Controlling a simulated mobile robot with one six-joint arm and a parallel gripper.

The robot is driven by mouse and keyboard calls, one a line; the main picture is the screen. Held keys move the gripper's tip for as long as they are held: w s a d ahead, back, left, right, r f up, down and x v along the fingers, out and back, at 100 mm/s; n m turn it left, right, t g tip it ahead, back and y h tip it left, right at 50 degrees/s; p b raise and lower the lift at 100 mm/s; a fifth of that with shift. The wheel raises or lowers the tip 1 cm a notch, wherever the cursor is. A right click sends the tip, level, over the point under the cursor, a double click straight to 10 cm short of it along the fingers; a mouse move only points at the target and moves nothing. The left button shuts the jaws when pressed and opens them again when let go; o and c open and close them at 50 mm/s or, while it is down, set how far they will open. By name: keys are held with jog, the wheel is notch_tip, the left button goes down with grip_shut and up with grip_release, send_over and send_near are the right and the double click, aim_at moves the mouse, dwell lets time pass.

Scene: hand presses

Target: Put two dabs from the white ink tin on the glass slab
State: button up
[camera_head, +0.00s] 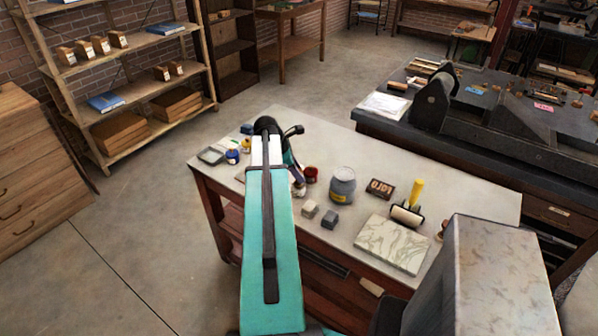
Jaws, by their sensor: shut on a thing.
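My gripper (297,181) is over the near table, just right of my teal arm. It is small, dark and partly hidden by the arm. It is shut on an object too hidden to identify. A small pale tin-like thing (299,191) shows right below it; I cannot tell if they touch or if this is the white ink tin. A red tin (311,174) stands just to the right. A blue tin (232,157) and a yellow one (246,146) stand left of the arm. I cannot pick out the glass slab for certain; a flat grey tray-like piece (211,155) lies at the left corner.
A grey lidded can (342,185), two small blocks (320,214), a lettered block (381,189), a roller with a yellow handle (409,209) and a marbled slab (393,244) stand on the table's right part. A dark press bench (480,130) is behind.

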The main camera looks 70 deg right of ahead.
jog(key=shift+f, duration=0.4)
dwell(2.4)
jog(key=shift+r+p, duration=2.6)
jog(key=shift+r, duration=0.95)
